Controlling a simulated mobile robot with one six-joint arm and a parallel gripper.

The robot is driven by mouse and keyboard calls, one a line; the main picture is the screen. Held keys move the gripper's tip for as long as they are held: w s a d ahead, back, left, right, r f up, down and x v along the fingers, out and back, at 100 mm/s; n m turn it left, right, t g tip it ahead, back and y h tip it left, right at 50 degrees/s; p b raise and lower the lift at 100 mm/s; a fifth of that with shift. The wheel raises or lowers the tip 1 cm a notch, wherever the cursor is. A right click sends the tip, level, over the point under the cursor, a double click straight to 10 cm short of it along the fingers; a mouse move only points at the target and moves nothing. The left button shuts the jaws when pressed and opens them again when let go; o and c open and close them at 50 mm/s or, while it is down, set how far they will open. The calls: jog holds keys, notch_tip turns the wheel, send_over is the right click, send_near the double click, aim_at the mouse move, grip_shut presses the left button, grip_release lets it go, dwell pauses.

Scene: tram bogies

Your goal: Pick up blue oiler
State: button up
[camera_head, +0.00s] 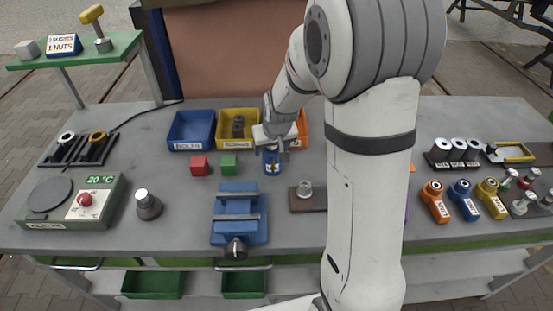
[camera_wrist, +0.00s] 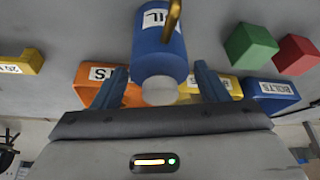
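The blue oiler (camera_head: 271,164) stands upright on the table, in front of the orange and yellow bins and right of the green cube. In the wrist view the oiler (camera_wrist: 160,55) shows a white label, a brass-coloured part and a pale round end. My gripper (camera_head: 272,144) is at the oiler's upper part, seen from the head camera. In the wrist view my gripper (camera_wrist: 161,76) has its two blue fingers apart, one on each side of the oiler, with narrow gaps visible. The brass-coloured part is cut off by the wrist view's upper edge.
Red (camera_head: 200,165) and green (camera_head: 229,165) cubes lie left of the oiler. Blue (camera_head: 191,130), yellow (camera_head: 238,128) and orange (camera_head: 302,131) bins stand behind. A blue vise (camera_head: 239,213) is in front, and a brown plate (camera_head: 307,203) at front right. My arm hides part of the table.

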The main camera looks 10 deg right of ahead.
jog(key=c, duration=1.2)
jog(key=shift+r, duration=0.1)
